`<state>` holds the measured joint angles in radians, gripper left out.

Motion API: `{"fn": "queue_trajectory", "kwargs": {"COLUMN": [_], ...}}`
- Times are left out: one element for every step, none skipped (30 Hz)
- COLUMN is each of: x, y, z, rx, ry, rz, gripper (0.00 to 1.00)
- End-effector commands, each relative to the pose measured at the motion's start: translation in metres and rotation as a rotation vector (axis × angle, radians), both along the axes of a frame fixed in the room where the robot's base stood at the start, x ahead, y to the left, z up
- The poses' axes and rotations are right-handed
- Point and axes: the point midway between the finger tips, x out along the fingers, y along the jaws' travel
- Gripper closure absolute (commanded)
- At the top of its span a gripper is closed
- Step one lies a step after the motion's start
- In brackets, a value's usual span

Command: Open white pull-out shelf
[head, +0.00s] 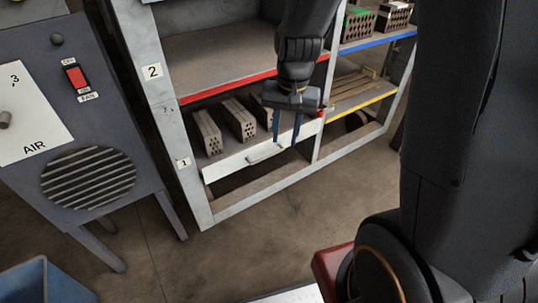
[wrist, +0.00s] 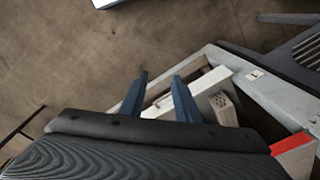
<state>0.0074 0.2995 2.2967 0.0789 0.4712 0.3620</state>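The white pull-out shelf (head: 230,163) sits low in the left bay of the rack, with a bar handle (head: 265,152) on its white front. Several hollow bricks (head: 239,119) rest on it. My gripper (head: 286,144) points down at the right end of the handle, its two blue fingers apart. In the wrist view, my gripper (wrist: 160,75) is open, and the white front (wrist: 205,87) shows between and beyond the fingers. I cannot tell whether a finger touches the handle.
A red-edged shelf (head: 225,86) is above the pull-out shelf. To its right are a yellow-edged shelf (head: 362,102) and a blue-edged shelf (head: 378,41) with bricks. A grey machine (head: 85,120) stands at the left. The floor (head: 250,230) before the rack is clear.

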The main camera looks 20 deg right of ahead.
Motion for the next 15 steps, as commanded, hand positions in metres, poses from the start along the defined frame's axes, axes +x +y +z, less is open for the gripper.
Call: {"fn": "queue_trajectory", "kwargs": {"x": [0.027,0.041,0.059,0.073,0.086,0.103,0.115,0.126,0.140,0.150,0.159,0.169,0.175,0.182,0.188], "y": [-0.001,-0.001,-0.002,-0.002,-0.002,-0.003,-0.003,-0.004,-0.004,-0.005,-0.005,-0.006,-0.007,-0.007,-0.008], "z": [-0.026,-0.037,-0.053,-0.065,-0.077,-0.093,-0.105,-0.116,-0.132,-0.143,-0.153,-0.165,-0.174,-0.181,-0.190], "rx": [0.011,0.017,0.028,0.035,0.042,0.052,0.060,0.067,0.076,0.084,0.091,0.099,0.104,0.109,0.115], "ry": [-0.004,-0.008,-0.013,-0.019,-0.022,-0.029,-0.033,-0.037,-0.041,-0.045,-0.048,-0.052,-0.053,-0.057,-0.059], "rz": [-0.079,-0.129,-0.197,-0.247,-0.296,-0.361,-0.409,-0.454,-0.512,-0.554,-0.592,-0.638,-0.669,-0.698,-0.731], "gripper": [0.71,0.71,0.71,0.71,0.71,0.71,0.71,0.71,0.71,0.71,0.71,0.71,0.71,0.71,0.71]}}
